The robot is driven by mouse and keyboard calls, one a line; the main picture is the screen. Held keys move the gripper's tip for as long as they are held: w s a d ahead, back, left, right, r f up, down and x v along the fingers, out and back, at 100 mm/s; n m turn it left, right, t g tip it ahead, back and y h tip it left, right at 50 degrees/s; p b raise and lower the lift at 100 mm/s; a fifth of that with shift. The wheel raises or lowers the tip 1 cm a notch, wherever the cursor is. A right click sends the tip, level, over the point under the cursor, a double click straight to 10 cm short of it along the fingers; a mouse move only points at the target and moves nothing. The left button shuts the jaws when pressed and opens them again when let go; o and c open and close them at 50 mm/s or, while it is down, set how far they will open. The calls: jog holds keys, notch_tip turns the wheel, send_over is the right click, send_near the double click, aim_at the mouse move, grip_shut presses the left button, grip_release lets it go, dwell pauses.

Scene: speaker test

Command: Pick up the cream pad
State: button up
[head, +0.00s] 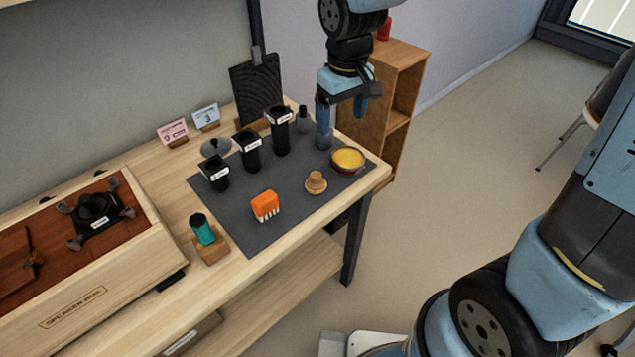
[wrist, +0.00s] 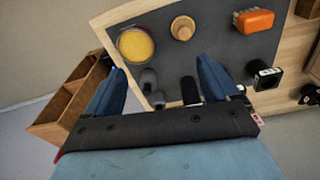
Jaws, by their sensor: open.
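A round pale-yellow pad (head: 348,159), the closest match to the cream pad, sits in a dark reddish dish near the right edge of the dark mat (head: 240,225). It also shows at the upper left of the wrist view (wrist: 136,45). My gripper (head: 342,122) is open and empty above the mat's back right corner, behind the pad. In the wrist view, my gripper's two blue fingers (wrist: 161,66) are spread apart, and the pad lies beyond the left fingertip. Nothing hides the pad's top.
A tan knob-shaped piece (head: 316,182) and an orange brush (head: 265,205) stand left of the pad. Black labelled canisters (head: 247,152) and a grey bottle (head: 304,119) stand behind. A teal cylinder (head: 202,229) stands at the mat's left. A wooden shelf (head: 395,95) is beyond the table.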

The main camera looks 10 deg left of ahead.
jog(key=n, duration=0.1)
send_over(315, 174)
notch_tip(315, 174, down, 4)
jog(key=shift+g, duration=0.4)
notch_tip(315, 174, down, 15)
jog(key=shift+r, duration=0.2)
jog(key=shift+c, duration=0.4)
jog(key=c, duration=1.1)
jog(key=shift+c, duration=0.2)
